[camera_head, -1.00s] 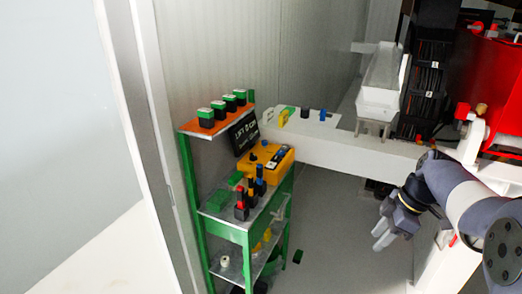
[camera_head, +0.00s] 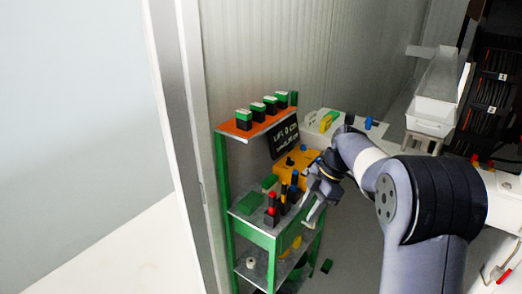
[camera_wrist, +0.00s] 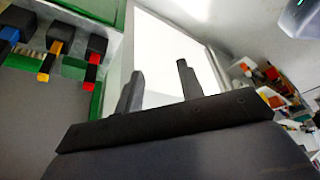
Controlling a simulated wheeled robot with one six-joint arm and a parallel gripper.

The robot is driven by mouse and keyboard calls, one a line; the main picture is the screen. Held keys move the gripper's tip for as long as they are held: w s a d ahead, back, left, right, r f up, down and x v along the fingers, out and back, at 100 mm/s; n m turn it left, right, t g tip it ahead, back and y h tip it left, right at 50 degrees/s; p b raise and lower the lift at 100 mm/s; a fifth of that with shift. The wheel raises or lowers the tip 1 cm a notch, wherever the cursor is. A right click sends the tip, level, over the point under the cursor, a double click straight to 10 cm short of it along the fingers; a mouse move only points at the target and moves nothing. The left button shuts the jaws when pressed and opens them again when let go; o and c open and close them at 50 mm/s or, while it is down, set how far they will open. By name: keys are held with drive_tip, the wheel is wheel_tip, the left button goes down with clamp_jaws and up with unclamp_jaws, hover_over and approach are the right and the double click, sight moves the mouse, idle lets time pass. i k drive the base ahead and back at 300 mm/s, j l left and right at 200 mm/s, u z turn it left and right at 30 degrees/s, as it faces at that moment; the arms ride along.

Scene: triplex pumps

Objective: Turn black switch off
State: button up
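Several dark upright pieces stand on the middle shelf: one with a red part (camera_head: 271,204), one with an orange-yellow part (camera_head: 283,197) and one with a blue part (camera_head: 293,184). A small black piece (camera_head: 349,118) also stands on the white beam behind. I cannot tell which of these is the black switch. My gripper (camera_head: 312,214) is just right of the shelf pieces, apart from them and empty. In the wrist view its two fingers (camera_wrist: 160,80) stand apart. Red (camera_wrist: 94,57), yellow (camera_wrist: 56,47) and blue (camera_wrist: 9,33) parts show at upper left there.
The green-framed shelf (camera_head: 223,175) has an orange top (camera_head: 243,131) bearing several green-and-black blocks. A black sign (camera_head: 285,138) and a yellow box (camera_head: 292,169), partly hidden by my arm, are beside it. A wall with a metal edge (camera_head: 185,100) stands left. A white bin (camera_head: 430,115) is at right.

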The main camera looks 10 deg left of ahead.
sight(289, 161)
drive_tip(key=i+l+u, duration=0.1)
drive_tip(key=i, duration=0.4)
drive_tip(key=i+l+u, duration=0.15)
drive_tip(key=i, duration=0.35)
drive_tip(key=i+l+u, duration=0.1)
drive_tip(key=i+l, duration=0.25)
drive_tip(key=i, duration=0.15)
